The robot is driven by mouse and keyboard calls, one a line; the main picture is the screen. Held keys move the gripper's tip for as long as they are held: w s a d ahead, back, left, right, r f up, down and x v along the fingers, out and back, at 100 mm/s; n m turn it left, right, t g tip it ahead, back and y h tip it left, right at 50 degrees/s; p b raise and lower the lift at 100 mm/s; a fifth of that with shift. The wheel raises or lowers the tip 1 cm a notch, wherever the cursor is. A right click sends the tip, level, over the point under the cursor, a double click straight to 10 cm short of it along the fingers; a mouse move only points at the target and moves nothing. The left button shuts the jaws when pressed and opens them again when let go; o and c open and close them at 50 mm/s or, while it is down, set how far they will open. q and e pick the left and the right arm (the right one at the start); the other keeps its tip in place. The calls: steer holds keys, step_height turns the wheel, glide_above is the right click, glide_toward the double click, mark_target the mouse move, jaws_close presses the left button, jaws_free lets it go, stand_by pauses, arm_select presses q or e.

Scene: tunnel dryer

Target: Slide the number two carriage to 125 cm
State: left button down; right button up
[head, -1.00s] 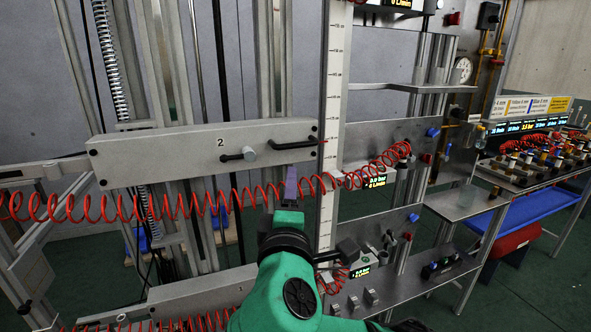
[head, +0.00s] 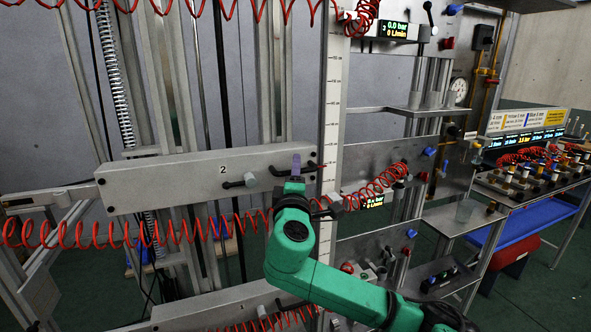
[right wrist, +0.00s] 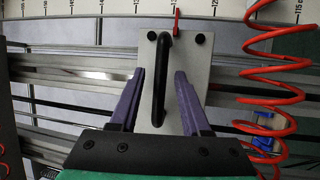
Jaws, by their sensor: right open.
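The number two carriage (head: 180,183) is a long grey block marked 2, mounted across the vertical rails in the head view. A black bar handle (head: 293,170) and a small knob with a black lever (head: 249,180) sit on its front. My right gripper (head: 296,163) is at the handle's right part. In the right wrist view the open purple fingers (right wrist: 166,95) stand on either side of the black handle (right wrist: 161,75), apart from it. A red pointer (right wrist: 177,20) at the carriage end reaches the white scale (head: 332,110). My left gripper is not in view.
A red coiled hose (head: 110,230) hangs below the carriage, and another runs above. The lower carriage (head: 225,303) is partly hidden by my right arm. Shelves and panels with a display (head: 395,30) stand to the right.

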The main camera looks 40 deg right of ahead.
jaws_close()
steer(key=shift+f, duration=0.1)
stand_by(1.2)
